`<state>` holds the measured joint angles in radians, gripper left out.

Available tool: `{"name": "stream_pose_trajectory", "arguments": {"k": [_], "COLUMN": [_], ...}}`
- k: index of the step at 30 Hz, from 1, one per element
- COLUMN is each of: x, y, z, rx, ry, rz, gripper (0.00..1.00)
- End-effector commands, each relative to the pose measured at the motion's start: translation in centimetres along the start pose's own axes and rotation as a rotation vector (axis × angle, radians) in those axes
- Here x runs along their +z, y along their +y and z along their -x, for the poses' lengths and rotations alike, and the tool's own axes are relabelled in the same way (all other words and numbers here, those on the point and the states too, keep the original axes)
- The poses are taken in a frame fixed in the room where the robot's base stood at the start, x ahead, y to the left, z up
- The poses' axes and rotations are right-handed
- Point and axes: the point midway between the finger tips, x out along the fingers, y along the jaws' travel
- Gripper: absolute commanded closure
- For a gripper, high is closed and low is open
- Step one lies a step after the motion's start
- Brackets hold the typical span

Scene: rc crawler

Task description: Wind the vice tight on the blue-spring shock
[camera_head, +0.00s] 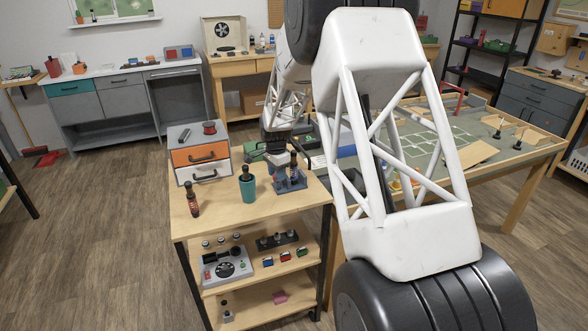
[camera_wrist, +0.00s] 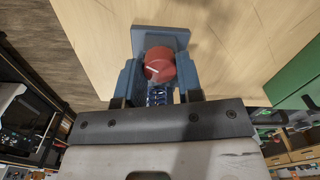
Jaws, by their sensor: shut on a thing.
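The blue vice (camera_head: 291,184) stands on the top of the light wooden cart, and its blue back plate (camera_wrist: 178,38) shows in the wrist view. A round red knob (camera_wrist: 160,66) with a white mark lies in front of that plate. A bit of the blue-spring shock (camera_wrist: 157,97) shows below the knob; the rest of it is hidden. My gripper (camera_wrist: 158,84) is at the vice, its fingers on both sides of the knob and shut on it. The exact contact is hard to see. In the head view my gripper (camera_head: 277,152) is small and partly hidden.
The cart's front top is bare. A large workbench (camera_head: 505,155) stands to the right.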

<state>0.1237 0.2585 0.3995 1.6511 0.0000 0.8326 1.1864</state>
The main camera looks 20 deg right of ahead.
Motion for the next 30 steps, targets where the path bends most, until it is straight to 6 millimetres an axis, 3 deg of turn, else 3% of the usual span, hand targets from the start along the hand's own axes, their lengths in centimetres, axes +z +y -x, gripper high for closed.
{"name": "stream_pose_trajectory", "arguments": {"k": [8,21,30], "x": [0.0,-0.02,-0.02], "y": [0.0,-0.04,-0.04], "z": [0.02,0.06,0.07], "rx": [0.0,-0.001,-0.001], "ry": [0.0,0.0,0.0], "rz": [-0.022,-0.253,-0.262], "gripper": [0.9,0.9,0.9]}}
